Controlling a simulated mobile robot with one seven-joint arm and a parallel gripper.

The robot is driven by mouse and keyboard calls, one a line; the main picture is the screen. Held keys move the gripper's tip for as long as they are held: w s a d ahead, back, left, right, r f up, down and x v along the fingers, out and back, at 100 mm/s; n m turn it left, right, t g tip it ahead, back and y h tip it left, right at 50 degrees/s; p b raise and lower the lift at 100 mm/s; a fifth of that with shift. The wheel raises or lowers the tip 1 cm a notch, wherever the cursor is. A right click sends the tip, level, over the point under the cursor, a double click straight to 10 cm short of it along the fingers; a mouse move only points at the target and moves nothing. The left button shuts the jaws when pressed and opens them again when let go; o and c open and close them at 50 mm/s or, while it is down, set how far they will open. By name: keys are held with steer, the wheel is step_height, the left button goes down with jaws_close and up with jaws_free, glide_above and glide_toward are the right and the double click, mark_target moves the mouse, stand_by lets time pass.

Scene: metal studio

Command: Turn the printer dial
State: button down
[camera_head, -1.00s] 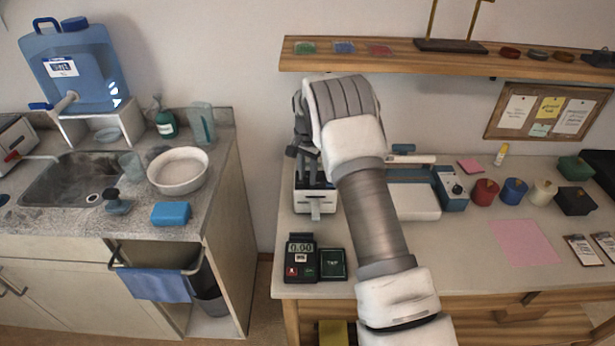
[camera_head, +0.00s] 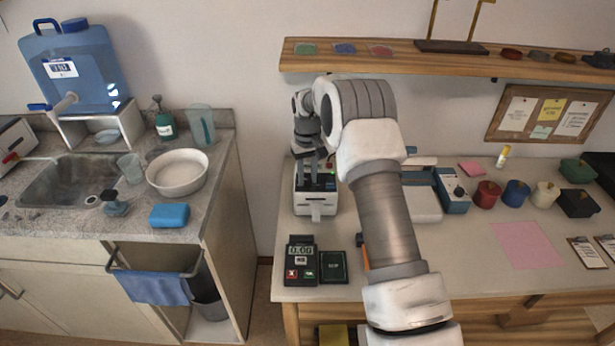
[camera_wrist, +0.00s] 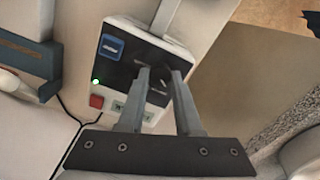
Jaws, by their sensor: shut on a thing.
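The printer (camera_head: 303,204) is a small white box with a dark top, at the left end of the workbench. In the wrist view the printer (camera_wrist: 123,30) shows a black top panel with a blue square, a green light, a red button and pale sockets or keys. My gripper (camera_wrist: 160,72) points down onto this panel, its two fingers close together. It is shut on the dial, which is mostly hidden between the fingertips. In the head view my gripper (camera_head: 316,178) is right over the printer and too small to show detail.
A card reader (camera_head: 301,260) and a dark green box (camera_head: 333,266) sit in front of the printer. A blue and white machine (camera_head: 453,190) stands to the right. A wooden shelf (camera_head: 450,62) hangs above. A gap separates the bench from the sink counter (camera_head: 225,150).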

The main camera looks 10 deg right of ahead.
mark_target(307, 180)
steer(key=n, duration=0.6)
steer(key=shift+n, duration=0.3)
stand_by(0.5)
steer(key=c, duration=0.6)
jaws_free()
steer(key=shift+r, duration=0.1)
step_height(307, 180, up, 17)
steer(key=p, duration=0.1)
steer(key=shift+r, duration=0.15)
